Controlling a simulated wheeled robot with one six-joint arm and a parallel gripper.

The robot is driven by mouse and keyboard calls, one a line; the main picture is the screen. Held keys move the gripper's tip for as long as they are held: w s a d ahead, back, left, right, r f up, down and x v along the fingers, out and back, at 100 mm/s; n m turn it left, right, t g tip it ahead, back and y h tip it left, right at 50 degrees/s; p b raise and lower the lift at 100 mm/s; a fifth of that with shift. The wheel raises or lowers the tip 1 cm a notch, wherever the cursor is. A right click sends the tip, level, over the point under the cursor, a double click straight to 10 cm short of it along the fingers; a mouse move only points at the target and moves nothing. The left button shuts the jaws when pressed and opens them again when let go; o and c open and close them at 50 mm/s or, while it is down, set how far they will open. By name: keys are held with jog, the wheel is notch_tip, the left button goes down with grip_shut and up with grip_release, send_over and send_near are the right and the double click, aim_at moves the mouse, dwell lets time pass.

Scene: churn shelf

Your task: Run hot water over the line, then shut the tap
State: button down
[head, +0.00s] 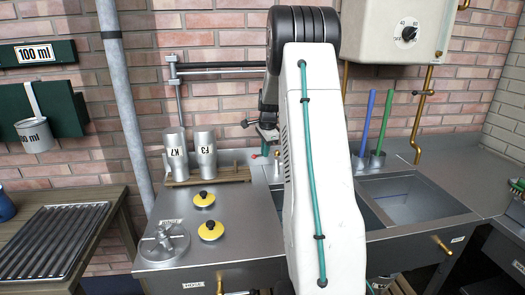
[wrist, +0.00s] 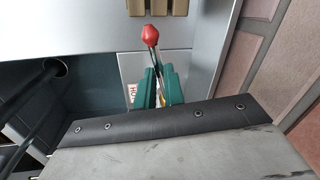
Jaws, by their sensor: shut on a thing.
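In the wrist view a tap lever with a red knob (wrist: 150,34) stands up between the teal fingers of my gripper (wrist: 157,82). The fingers are shut on the lever below its knob. A white label reading "HO…" (wrist: 132,93) is partly hidden beside the left finger. In the head view my white arm covers most of the tap area; a small red tip (head: 254,156) shows to its left on the steel counter. A metal sink basin (head: 412,200) shows right of my arm. No running water is visible; the spout and what lies under it are hidden.
Two metal cans, K7 (head: 176,155) and F3 (head: 206,152), stand on a wooden rack. Yellow-rimmed lids (head: 210,230) lie on the counter. A heater box with a dial (head: 400,30) hangs at upper right. Blue (head: 369,125) and green (head: 385,125) handles stand beside the basin.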

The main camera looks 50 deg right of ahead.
jog(key=c, duration=1.5)
grip_release()
jog(key=shift+s+d, duration=0.1)
jog(key=shift+d, duration=0.05)
jog(key=shift+r, duration=0.2)
notch_tip(320, 180, up, 7)
jog(key=s, duration=0.1)
jog(key=shift+a+r, duration=0.15)
jog(key=shift+a, duration=0.3)
